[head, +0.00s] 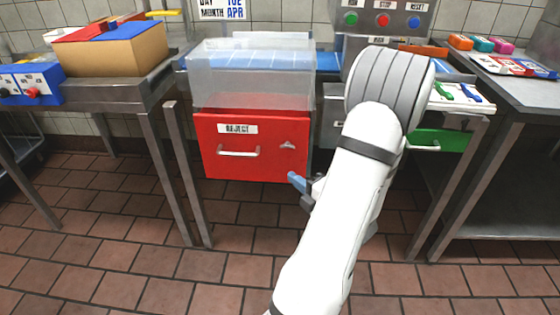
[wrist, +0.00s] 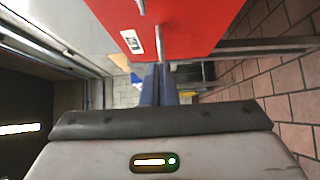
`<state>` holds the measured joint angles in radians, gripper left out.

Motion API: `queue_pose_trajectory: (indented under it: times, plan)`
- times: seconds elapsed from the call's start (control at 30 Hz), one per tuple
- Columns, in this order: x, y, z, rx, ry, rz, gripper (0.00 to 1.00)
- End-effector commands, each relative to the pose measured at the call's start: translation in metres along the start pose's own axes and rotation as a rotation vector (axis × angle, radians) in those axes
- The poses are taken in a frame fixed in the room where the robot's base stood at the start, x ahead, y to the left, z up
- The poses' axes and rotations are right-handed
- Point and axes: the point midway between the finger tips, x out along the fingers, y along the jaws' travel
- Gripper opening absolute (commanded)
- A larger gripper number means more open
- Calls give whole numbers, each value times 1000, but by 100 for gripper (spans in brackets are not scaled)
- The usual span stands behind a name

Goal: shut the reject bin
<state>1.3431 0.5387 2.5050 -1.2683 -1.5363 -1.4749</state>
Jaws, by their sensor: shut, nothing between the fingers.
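The reject bin (head: 255,165) is a red drawer front with a white REJECT label, a silver bar handle (head: 238,152) and a small latch-like fitting at its right. It sits below a clear box under the conveyor. I cannot tell how far it stands out. My gripper (head: 296,181) is by the bin's lower right corner, its blue fingers shut and empty. In the wrist view the fingers (wrist: 158,85) point past the red bin (wrist: 195,25), close to its face; whether they touch it is unclear.
The clear box (head: 250,85) stands above the bin. A steel table leg (head: 190,175) is just left of it. A green drawer (head: 440,142) with a handle is to the right, partly behind my arm. The tiled floor (head: 235,265) in front is clear.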

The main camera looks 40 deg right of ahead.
Motion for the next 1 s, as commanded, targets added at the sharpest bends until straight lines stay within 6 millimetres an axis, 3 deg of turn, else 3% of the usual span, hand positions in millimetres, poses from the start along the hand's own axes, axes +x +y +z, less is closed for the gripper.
queue_pose_trajectory:
  times: [0.17,0.6,0.8,1.0]
  plan:
    - [17,1,-1,-5,6,7,0]
    - [103,1,2,-5,3,7,0]
    - [120,1,23,-3,0,6,0]
    - [126,2,29,-3,-1,5,0]
